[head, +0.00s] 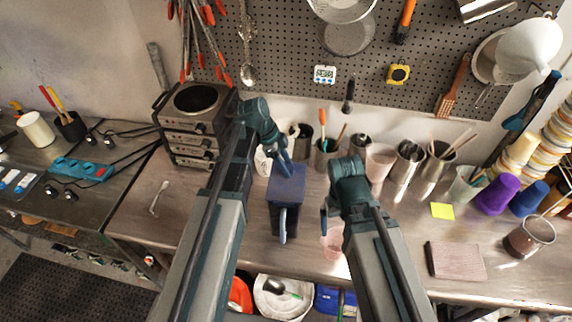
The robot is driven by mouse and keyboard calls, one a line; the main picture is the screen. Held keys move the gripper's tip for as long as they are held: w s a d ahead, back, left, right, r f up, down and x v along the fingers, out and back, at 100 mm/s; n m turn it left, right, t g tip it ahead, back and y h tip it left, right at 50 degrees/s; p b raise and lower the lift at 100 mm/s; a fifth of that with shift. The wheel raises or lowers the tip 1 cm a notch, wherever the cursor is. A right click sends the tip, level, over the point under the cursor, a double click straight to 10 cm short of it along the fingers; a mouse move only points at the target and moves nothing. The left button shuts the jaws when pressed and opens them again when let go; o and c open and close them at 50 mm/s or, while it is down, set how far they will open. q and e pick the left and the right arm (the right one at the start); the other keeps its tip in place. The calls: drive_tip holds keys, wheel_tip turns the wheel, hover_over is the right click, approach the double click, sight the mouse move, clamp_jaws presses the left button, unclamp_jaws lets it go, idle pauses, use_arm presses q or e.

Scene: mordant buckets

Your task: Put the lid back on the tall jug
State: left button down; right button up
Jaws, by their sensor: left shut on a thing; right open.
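The tall jug (291,217) stands on the steel bench in the middle, dark-bodied, with its handle toward me. The blue lid (287,187) is at the jug's mouth and covers it from this angle. I cannot tell whether it is seated or held just above the rim. My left gripper (285,166) reaches down at the lid's far side and is shut on the lid; its fingertips are partly hidden. My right gripper (324,222) is open and empty, right of the jug and beside a pink translucent cup.
The pink cup (334,243) stands close under my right gripper. Stacked hot plates (192,125) are at the left. Utensil pots (326,152) line the back wall. A purple cup (497,195) and a brownish block (455,260) are at the right. The bench left of the jug is mostly clear.

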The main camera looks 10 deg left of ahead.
use_arm(q)
drive_tip(key=shift+f, duration=0.15)
drive_tip(key=shift+c, duration=1.2)
unclamp_jaws()
drive_tip(key=shift+o, duration=0.2)
drive_tip(key=shift+o, duration=1)
drive_tip(key=shift+r+p, duration=2.45)
drive_tip(key=shift+r, duration=0.05)
drive_tip(key=shift+r+p, duration=1.05)
